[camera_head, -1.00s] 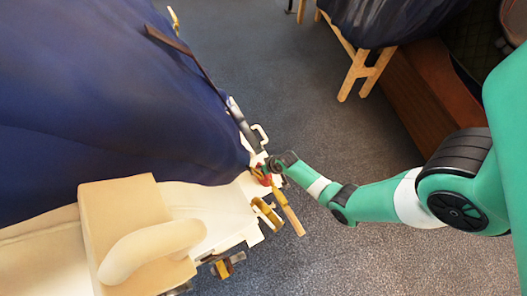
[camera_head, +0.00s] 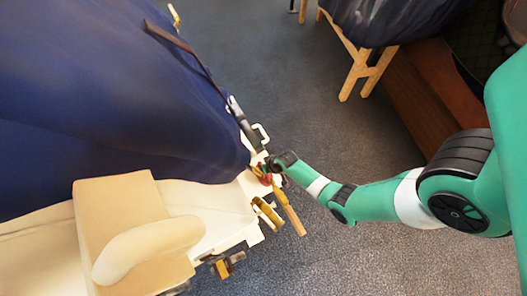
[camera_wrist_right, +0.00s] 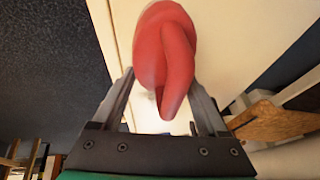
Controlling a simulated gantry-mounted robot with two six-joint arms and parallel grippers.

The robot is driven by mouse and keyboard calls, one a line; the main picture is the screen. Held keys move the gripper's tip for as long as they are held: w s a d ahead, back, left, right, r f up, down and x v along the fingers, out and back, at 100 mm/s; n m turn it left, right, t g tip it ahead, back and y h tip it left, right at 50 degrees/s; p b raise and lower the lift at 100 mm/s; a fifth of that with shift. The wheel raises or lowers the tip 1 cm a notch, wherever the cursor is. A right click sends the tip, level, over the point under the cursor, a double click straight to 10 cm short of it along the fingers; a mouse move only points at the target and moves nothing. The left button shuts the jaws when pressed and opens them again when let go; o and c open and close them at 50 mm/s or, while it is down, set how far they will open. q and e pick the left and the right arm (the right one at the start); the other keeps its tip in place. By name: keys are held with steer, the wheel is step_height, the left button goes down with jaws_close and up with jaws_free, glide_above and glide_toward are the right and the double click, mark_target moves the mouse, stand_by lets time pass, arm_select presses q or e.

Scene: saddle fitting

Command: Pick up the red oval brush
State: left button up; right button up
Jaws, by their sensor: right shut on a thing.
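The red oval brush (camera_wrist_right: 165,50) fills the upper middle of the right wrist view, with a strap-like loop on its face. My right gripper (camera_wrist_right: 160,95) has a finger on each side of the brush and is shut on it. In the head view, my right gripper (camera_head: 272,165) is at the edge of the cream-coloured surface, and only a small red part of the brush (camera_head: 266,179) shows beside it. A cream surface lies close behind the brush in the wrist view; I cannot tell if they touch. My left gripper is not in view.
A large dark blue draped form (camera_head: 110,90) stands left of my right gripper. A beige block with a curved handle (camera_head: 115,215) is at lower left. Wooden-handled tools (camera_head: 290,212) hang at the cream edge.

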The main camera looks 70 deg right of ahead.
step_height(320, 180, up, 3)
steer(key=shift+r+p, duration=0.15)
steer(key=shift+p, duration=1.05)
steer(key=s+a+r+p, duration=0.7)
steer(key=s+r+p, duration=0.2)
steer(key=s, duration=0.3)
steer(key=shift+r+p, duration=0.3)
steer(key=shift+p, duration=0.35)
steer(key=shift+a, duration=0.1)
steer(key=o, duration=0.7)
steer(key=c, duration=0.4)
